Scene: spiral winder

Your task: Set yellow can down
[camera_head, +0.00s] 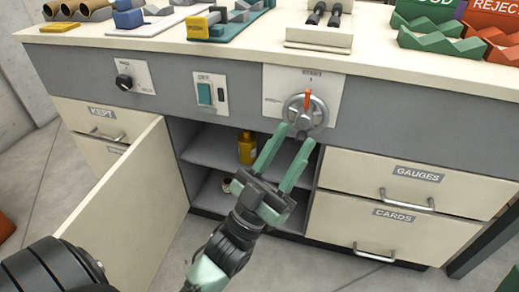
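The yellow can (247,147) stands upright on the upper shelf (211,153) inside the open cabinet under the counter. My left gripper (294,139) is open, its two green fingers spread and pointing up toward the round hand wheel (305,112). I see nothing between the fingers. In the picture the gripper is to the right of the can, and its left finger passes close to the can's right edge. I cannot tell how far apart they are in depth. My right gripper is not in view.
The cabinet door (135,210) stands open at the left. Drawers marked GAUGES (418,174) and CARDS (394,215) are at the right. A switch panel (210,93) and a knob (124,82) are on the front panel. A small object (226,185) is on the lower shelf.

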